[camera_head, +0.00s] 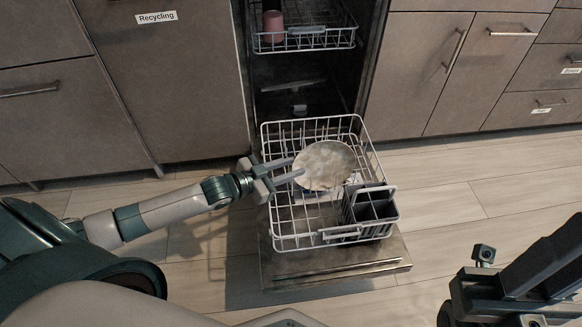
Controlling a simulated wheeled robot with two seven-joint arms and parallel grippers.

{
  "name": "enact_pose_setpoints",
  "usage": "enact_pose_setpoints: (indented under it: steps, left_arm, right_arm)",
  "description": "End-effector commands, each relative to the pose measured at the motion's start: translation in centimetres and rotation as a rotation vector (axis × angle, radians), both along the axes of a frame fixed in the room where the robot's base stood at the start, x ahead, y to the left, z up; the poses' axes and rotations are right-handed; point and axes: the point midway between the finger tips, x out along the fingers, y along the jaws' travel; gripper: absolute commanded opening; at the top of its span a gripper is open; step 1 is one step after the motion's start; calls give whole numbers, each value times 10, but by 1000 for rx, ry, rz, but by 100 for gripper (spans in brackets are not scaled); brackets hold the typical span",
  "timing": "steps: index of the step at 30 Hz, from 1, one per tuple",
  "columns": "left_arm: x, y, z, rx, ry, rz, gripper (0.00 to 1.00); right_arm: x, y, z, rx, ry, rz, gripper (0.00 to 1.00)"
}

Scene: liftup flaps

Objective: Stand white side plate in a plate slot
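The white side plate (328,160) is over the pulled-out lower dishwasher rack (272,222), with its round face turned up toward the camera. Whether it rests on the rack tines or stands in a slot I cannot tell. My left gripper (297,168) reaches in from the left at the plate's left edge. Its two fingers are visibly apart, and the lower fingertip overlaps the rim in the picture. My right arm shows dark at the bottom right, with its gripper end (482,262) away from the rack; its finger state is unclear.
A grey cutlery basket (370,212) sits at the rack's front right. The open dishwasher door (335,275) lies below the rack. A pink cup (273,26) stands in the upper rack (322,40). Cabinets flank the dishwasher. Wooden floor to the right is clear.

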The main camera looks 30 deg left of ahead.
Motion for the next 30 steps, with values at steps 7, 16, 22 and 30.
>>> enact_pose_setpoints:
  steps: [7,16,22,30]
  left_arm:
    - [-1,0,0,2,4,0,27]
    - [-1,0,23,2,2,-1,27]
    - [-1,0,53,2,0,0,27]
    - [-1,0,89,1,2,0,27]
  right_arm:
    - [0,0,1,0,0,0,24]
    - [0,0,13,0,0,0,24]
    - [0,0,26,0,0,0,24]
    - [0,0,39,0,0,0,24]
